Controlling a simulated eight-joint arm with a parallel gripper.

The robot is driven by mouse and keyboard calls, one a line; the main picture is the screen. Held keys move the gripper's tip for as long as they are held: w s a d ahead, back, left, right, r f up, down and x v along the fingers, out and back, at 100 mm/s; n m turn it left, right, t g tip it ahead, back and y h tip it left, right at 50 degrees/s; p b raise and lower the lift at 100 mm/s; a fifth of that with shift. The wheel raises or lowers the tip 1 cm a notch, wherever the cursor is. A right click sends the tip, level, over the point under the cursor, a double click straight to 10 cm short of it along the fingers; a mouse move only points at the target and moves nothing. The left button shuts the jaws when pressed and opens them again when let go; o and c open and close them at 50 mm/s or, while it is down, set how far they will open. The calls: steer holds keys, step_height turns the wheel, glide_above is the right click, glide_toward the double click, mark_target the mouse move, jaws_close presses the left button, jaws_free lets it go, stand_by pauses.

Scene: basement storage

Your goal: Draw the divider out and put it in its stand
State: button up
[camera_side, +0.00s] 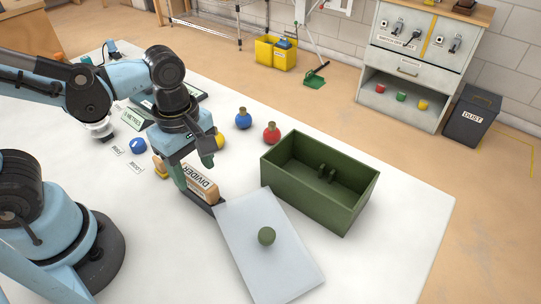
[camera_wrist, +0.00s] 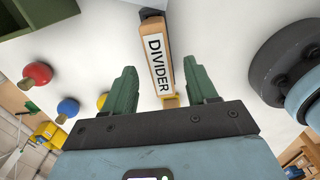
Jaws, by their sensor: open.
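A wooden block (camera_side: 200,183) labelled DIVIDER is on the white table, with a dark grey piece at its far end. It also shows in the wrist view (camera_wrist: 157,60). I cannot tell whether it is the divider or its stand. My gripper (camera_side: 193,170) is open, its green fingers close above the block; in the wrist view the gripper (camera_wrist: 161,75) has the label between and beyond its fingertips. Nothing is visibly held. A pale panel (camera_side: 245,215) with a green knob (camera_side: 267,236) lies in front of the box.
Red (camera_side: 271,133) and blue (camera_side: 242,119) round-bottomed bottles stand behind the block; a yellow one (camera_side: 219,139) is partly hidden by my gripper. A blue round object (camera_side: 138,146) and small labels lie left. The table's right front is clear.

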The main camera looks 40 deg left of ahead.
mark_target(195, 174)
step_height(195, 174, up, 10)
steer(key=shift+f, duration=0.15)
stand_by(0.4)
stand_by(0.6)
steer(key=w+a+f+m+t, duration=0.3)
steer(key=w+a+m+t, duration=0.2)
steer(key=m, duration=1.3)
steer(key=shift+w+a+t, duration=0.25)
steer(key=shift+a+t, duration=0.75)
steer(key=shift+t, duration=0.1)
